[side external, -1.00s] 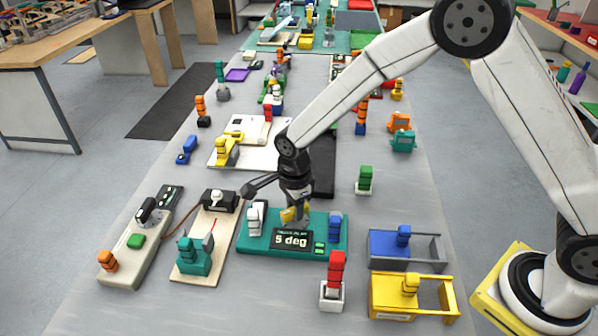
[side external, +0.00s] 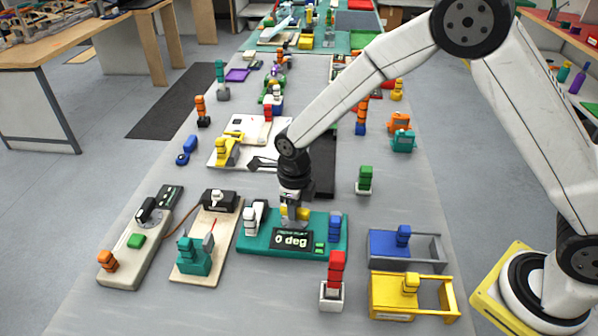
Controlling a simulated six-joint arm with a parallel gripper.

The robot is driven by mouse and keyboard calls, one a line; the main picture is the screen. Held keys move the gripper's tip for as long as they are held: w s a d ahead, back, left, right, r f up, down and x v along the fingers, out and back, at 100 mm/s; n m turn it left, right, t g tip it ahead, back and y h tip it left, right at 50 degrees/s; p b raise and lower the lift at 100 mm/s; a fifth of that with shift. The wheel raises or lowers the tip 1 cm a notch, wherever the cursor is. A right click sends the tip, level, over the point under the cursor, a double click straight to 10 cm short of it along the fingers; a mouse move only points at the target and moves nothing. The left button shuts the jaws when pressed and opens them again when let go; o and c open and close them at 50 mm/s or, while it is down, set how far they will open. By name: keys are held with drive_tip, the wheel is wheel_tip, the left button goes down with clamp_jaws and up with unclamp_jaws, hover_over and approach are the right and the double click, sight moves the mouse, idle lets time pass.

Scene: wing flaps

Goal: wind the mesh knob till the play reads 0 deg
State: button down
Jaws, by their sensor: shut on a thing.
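The teal test unit (side external: 262,248) stands in the front middle of the table. Its black display (side external: 292,239) shows a 0 beside letters that look like an upside-down "deg". The yellow knob (side external: 301,213) is on the unit behind the display, partly hidden by my gripper. My gripper (side external: 294,220) points down from above and is shut on the yellow knob. A white part (side external: 251,222) stands at the unit's left end and a blue one (side external: 335,228) at its right end. Small green buttons (side external: 320,248) sit right of the display.
A wooden board with a teal device (side external: 195,258) lies close on the left. A red block stack in a white holder (side external: 334,283) stands close in front on the right. Blue (side external: 388,245) and yellow (side external: 394,290) fixtures are farther right. A green block (side external: 365,178) stands behind right.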

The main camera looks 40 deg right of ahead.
drive_tip(key=shift+m, duration=0.6)
drive_tip(key=shift+c, duration=2.3)
unclamp_jaws()
drive_tip(key=shift+r, duration=0.15)
drive_tip(key=shift+r, duration=3.8)
